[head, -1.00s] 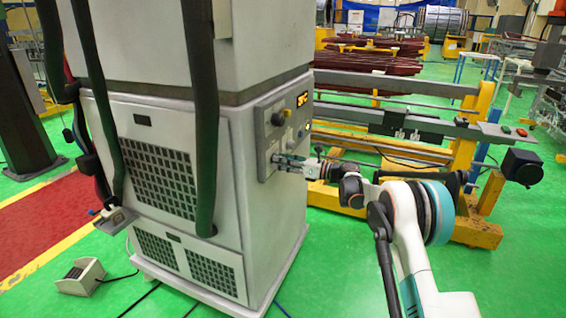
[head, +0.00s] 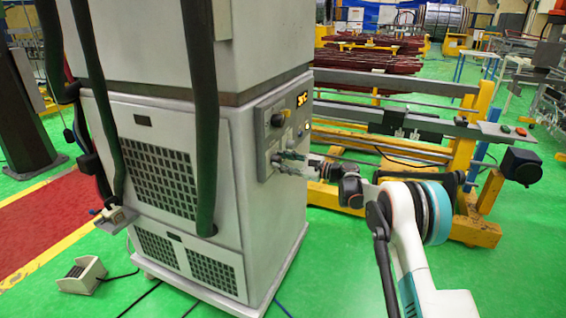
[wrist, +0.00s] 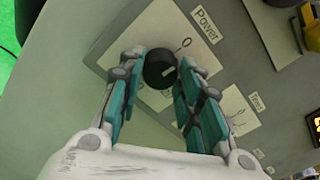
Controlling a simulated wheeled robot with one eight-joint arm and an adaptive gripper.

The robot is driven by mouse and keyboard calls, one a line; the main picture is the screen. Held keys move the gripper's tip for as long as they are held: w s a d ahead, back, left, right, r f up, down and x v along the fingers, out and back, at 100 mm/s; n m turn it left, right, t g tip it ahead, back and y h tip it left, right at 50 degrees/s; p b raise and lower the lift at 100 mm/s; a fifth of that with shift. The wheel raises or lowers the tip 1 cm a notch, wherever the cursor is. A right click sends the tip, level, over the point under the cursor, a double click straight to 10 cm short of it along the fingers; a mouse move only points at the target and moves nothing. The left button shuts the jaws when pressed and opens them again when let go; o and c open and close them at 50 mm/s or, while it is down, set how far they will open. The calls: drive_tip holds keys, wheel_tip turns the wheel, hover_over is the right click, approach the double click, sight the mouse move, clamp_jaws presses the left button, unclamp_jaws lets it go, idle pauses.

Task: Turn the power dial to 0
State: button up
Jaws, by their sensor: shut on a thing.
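The power dial (wrist: 159,69) is a round black knob with a short white mark, on a pale plate labelled "Power" in the wrist view. My gripper (wrist: 162,66) has its teal-lined fingers closed on either side of the dial. In the head view my gripper (head: 284,162) reaches from the right to the control panel (head: 268,122) on the cabinet's right side. The dial is hidden there by the fingers. The scale marks around the dial are partly covered, so I cannot read its setting.
The white cabinet (head: 215,270) fills the left and middle of the head view. Another black knob (head: 277,119) and a lit orange display (head: 302,99) sit higher on the panel. A yellow-framed rack (head: 470,150) stands behind my arm. Green floor lies open in front.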

drive_tip(key=shift+n, duration=0.6)
drive_tip(key=o, duration=1)
drive_tip(key=shift+o, duration=0.2)
drive_tip(key=v, duration=1.2)
drive_tip(key=shift+r, duration=0.1)
